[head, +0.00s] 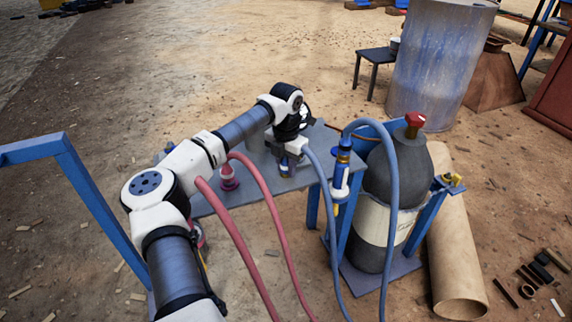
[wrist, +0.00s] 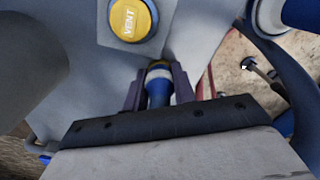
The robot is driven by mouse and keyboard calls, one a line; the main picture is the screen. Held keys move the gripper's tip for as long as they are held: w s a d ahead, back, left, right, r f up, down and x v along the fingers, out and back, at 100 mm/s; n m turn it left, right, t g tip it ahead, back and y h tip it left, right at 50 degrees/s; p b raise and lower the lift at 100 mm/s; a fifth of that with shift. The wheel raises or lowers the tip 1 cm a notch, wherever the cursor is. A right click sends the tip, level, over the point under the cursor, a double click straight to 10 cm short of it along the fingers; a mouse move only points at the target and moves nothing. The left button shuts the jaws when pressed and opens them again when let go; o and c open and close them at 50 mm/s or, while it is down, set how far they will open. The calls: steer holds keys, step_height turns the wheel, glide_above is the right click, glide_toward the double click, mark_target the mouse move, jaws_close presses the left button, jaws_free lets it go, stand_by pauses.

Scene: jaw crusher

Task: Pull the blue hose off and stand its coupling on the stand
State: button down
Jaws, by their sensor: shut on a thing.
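My gripper (head: 287,165) is low over the right part of the grey bench top (head: 256,186). It is shut on a blue coupling (wrist: 158,90) with a pale band, seen between the dark fingers in the wrist view. A blue hose (head: 322,190) runs from beside my gripper down toward the front. Whether the held coupling is seated on something below is hidden. A second blue hose (head: 393,190) arches at the right, above a blue and white coupling (head: 342,170) at the bench's right edge. I cannot tell which part is the stand.
Red hoses (head: 262,190) hang at the left, one from a red coupling (head: 228,178). A yellow VENT button (wrist: 130,19) is close to my gripper. A dark gas bottle (head: 398,172) with a red cap stands at right, beside a tan pipe (head: 455,255). Blue rails (head: 90,195) are at left.

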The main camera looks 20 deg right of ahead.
steer(key=c, duration=1.1)
jaws_free()
steer(key=shift+o, duration=0.2)
step_height(320, 180, up, 14)
steer(key=p, duration=0.1)
steer(key=shift+f, duration=0.15)
